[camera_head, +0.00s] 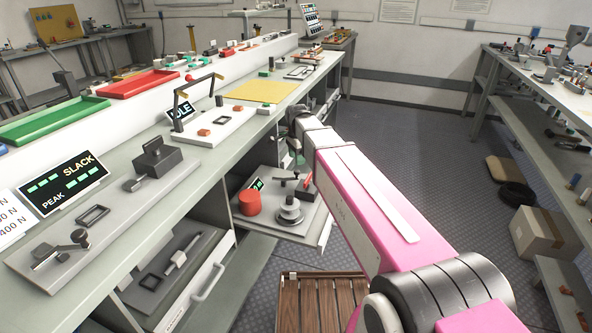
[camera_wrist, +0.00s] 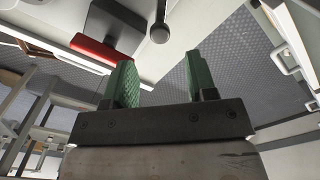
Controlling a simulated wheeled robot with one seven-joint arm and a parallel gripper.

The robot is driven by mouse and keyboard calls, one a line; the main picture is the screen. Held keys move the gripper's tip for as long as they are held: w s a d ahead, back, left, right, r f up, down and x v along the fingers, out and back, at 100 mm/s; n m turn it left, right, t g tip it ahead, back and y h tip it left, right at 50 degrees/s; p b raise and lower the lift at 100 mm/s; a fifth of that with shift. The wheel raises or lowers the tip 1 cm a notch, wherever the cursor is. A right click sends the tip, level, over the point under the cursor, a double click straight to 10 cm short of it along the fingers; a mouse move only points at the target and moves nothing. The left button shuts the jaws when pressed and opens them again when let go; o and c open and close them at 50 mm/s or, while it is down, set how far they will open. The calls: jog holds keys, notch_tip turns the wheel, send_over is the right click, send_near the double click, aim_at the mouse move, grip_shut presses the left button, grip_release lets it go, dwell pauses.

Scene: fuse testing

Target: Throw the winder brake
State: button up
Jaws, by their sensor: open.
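The winder stands on a pulled-out grey shelf (camera_head: 318,226) below the bench, with a stepped grey hub (camera_head: 290,212). Behind the hub are a small dark lever (camera_head: 284,182) and a red piece (camera_head: 306,180), which look like the brake. In the wrist view a dark rod with a round knob (camera_wrist: 160,33) stands beside a dark block (camera_wrist: 112,25) and a red bar (camera_wrist: 100,52). My gripper (camera_head: 295,157) hangs just above the shelf's back part, partly hidden by my arm. In the wrist view its green fingers (camera_wrist: 158,78) are apart and empty, with the knob beyond them.
A red cylinder (camera_head: 249,203) and a small display (camera_head: 257,184) are on the shelf's left part. The bench (camera_head: 215,160) edge runs close on the left. A wooden slatted platform (camera_head: 318,300) lies below. Open floor (camera_head: 420,130) lies to the right, before another bench.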

aim_at(297, 171)
jog(key=shift+f, duration=3.45)
jog(key=c, duration=0.9)
